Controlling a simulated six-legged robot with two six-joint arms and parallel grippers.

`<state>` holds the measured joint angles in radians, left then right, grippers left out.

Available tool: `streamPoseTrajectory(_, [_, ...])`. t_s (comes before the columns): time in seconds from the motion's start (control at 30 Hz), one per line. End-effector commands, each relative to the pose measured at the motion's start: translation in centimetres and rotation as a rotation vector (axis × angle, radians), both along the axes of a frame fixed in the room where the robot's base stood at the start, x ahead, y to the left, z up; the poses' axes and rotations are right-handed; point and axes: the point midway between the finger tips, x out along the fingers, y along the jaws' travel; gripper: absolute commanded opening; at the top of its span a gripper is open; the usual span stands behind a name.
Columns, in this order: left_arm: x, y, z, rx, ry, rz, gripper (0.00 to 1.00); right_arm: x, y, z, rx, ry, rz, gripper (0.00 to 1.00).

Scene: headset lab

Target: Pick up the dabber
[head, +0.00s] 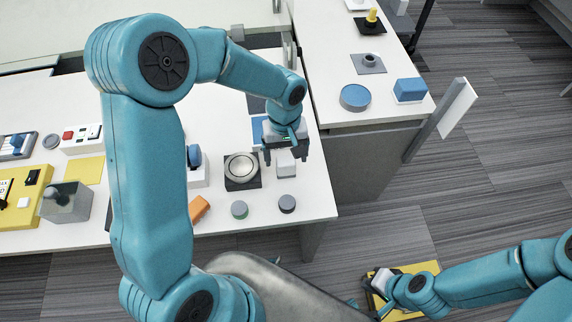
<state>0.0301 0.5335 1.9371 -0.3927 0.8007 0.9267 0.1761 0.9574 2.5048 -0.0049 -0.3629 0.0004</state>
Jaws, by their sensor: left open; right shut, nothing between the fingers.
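I cannot tell for certain which thing is the dabber. A small white block (286,164) stands near the right part of the white table, under my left gripper. My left gripper (285,154) is open and points down, with one finger on each side of the block's top in the picture; contact cannot be told. A blue rounded piece (194,156) on a white block stands to the left, partly hidden by my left arm. A yellow upright piece (371,18) stands on a dark pad on the far right counter. My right gripper (379,284) is shut and empty at lower right, over a yellow surface.
A round silver dish (241,168) on a black base is left of the white block. Two grey round pieces (239,209) (287,204) and an orange block (199,208) lie near the table's front edge. A blue disc (355,97) and blue box (409,89) are on the right counter.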

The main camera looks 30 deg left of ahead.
Motion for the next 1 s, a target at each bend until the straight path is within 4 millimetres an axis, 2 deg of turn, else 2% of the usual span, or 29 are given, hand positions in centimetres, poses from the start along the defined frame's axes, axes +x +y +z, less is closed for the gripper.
streamPoseTrajectory(0.2, [-0.4,-0.3,-3.5,0.001,0.006,-0.001,0.83,0.0,0.0,0.3,0.0,0.0,0.0,0.0])
streamPoseTrajectory(0.3, [-0.4,-0.3,-4.2,-0.001,0.003,0.0,0.83,0.0,0.0,0.3,0.0,0.0,0.0,0.0])
streamPoseTrajectory(0.5, [-0.4,-0.3,-4.3,0.0,0.001,0.0,0.83,0.0,0.0,0.3,0.0,0.0,0.0,0.0])
streamPoseTrajectory(0.53, [-0.4,-0.3,-4.3,0.0,0.001,0.0,0.8,0.0,0.0,0.3,0.0,0.0,0.0,0.0])
streamPoseTrajectory(0.6, [-0.4,-0.3,-4.2,0.0,0.001,0.0,0.57,0.0,0.0,0.3,0.0,0.0,0.0,0.0])
streamPoseTrajectory(0.7, [-0.4,-0.3,-4.2,0.0,0.001,0.0,0.28,0.0,0.0,0.3,0.0,0.0,0.0,0.0])
streamPoseTrajectory(1.0, [-0.3,-0.3,-4.1,-0.001,0.001,0.0,0.28,0.0,0.0,0.3,0.0,0.0,0.0,0.0])
